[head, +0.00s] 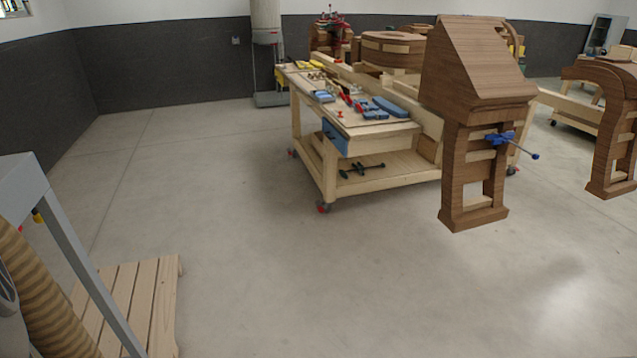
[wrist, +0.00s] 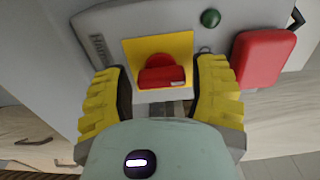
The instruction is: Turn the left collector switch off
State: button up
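In the wrist view, a red rotary switch (wrist: 162,77) sits on a square yellow plate (wrist: 183,42) on a grey housing (wrist: 65,12). My gripper (wrist: 158,70) is open, with one yellow ribbed finger on each side of the switch. The fingertips reach past the plate's left and right sides, and gaps show between the fingers and the red knob. Nothing is held. My gripper does not show in the head view, and the switch face cannot be made out there.
In the wrist view, a green button (wrist: 210,18) and a red block (wrist: 265,58) are beside the plate. In the head view, a grey frame (head: 72,250), ribbed hose (head: 40,290) and wooden pallet (head: 130,300) stand at left. A workbench (head: 330,150) stands beyond open floor.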

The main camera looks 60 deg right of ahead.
jog(key=o, duration=0.3)
jog(key=shift+o, duration=0.2)
jog(key=v, duration=1.2)
